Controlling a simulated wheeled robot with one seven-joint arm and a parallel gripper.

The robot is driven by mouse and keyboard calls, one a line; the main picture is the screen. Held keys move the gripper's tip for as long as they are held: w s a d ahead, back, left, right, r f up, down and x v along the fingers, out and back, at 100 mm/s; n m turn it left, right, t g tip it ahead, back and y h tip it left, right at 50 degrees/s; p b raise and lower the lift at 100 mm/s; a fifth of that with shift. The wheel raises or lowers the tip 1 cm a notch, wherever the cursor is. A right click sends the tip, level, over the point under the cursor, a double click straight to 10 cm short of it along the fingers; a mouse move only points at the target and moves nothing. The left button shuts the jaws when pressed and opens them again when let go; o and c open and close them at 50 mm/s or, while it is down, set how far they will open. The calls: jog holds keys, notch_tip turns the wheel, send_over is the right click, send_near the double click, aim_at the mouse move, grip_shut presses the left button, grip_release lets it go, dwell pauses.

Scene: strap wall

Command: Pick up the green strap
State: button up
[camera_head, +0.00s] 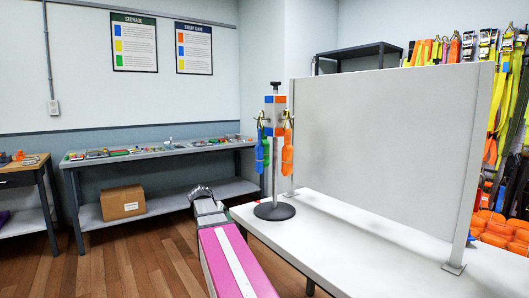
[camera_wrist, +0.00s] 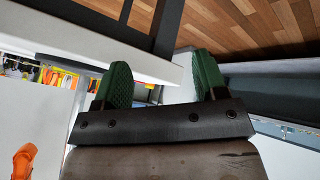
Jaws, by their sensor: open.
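A green strap (camera_head: 266,151) hangs from the left side of a stand (camera_head: 275,190) with a round black base, in the head view. A blue strap (camera_head: 260,158) hangs right beside it and partly overlaps it. An orange strap (camera_head: 287,155) hangs on the stand's right side. My gripper shows in the wrist view (camera_wrist: 161,76) with two green-padded fingers apart and nothing between them. In the head view, my gripper end (camera_head: 201,191) is lower and to the left of the straps, clear of them. I cannot make out the green strap in the wrist view.
The stand is on a white table (camera_head: 335,240), close to a large grey panel (camera_head: 385,140). A wall of straps (camera_head: 510,130) is at the right. A long bench (camera_head: 150,153) with small items stands at the back, a cardboard box (camera_head: 123,202) on its lower shelf.

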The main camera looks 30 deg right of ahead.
jog(key=w+d+r+m+h, duration=0.2)
jog(key=d+r, duration=0.2)
jog(key=r, duration=0.3)
jog(key=w+d+r+m+h, duration=0.1)
jog(key=w+d+r+m, duration=0.2)
jog(key=r, duration=0.5)
jog(key=m+g+h, duration=0.1)
jog(key=m+h, duration=0.3)
send_near(265, 147)
jog(key=w+d, duration=0.1)
jog(key=w, duration=0.1)
jog(key=shift+y, duration=0.3)
jog(key=x, duration=1)
jog(key=shift+s+d, duration=0.1)
jog(key=shift+d, duration=0.15)
jog(key=c, duration=1.1)
